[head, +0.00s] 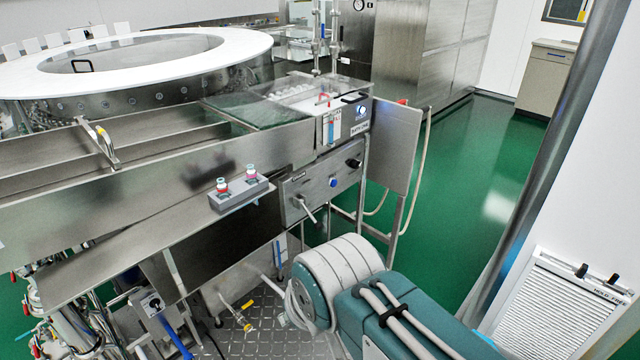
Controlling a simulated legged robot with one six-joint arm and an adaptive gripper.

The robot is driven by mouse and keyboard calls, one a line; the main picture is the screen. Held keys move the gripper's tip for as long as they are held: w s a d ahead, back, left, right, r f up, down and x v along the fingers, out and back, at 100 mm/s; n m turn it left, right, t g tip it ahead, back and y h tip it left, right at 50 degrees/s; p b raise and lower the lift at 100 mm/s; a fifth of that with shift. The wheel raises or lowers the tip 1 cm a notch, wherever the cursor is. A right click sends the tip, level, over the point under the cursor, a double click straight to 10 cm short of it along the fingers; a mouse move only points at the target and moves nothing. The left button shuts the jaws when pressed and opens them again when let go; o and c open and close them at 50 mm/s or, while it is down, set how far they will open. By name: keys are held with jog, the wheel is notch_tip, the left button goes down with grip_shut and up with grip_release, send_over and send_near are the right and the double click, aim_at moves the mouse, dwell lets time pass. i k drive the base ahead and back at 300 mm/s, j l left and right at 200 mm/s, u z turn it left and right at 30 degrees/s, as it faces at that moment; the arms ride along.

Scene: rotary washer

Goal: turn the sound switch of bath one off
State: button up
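A grey box with a black rotary switch (151,302) is low at the left. I cannot read which of these is the sound switch of bath one, nor its setting. My teal and white arm enters from the bottom right, below the control panel. My gripper does not show.
A small box with two capped buttons (240,193) sticks out from the washer's front. A large white ring (140,50) tops the washer. A steel post (540,170) and white vented cabinet (560,310) stand at the right. Green floor (470,180) is clear beyond the washer.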

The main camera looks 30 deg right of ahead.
aim_at(355, 164)
jog(key=i+l+z, duration=0.1)
jog(key=z, duration=0.55)
jog(key=i+z, duration=0.3)
jog(key=i, duration=0.3)
jog(key=i+j+z, duration=0.1)
jog(key=i+z, duration=0.25)
jog(key=i, duration=0.2)
jog(key=i+j, duration=0.1)
jog(key=i, duration=0.3)
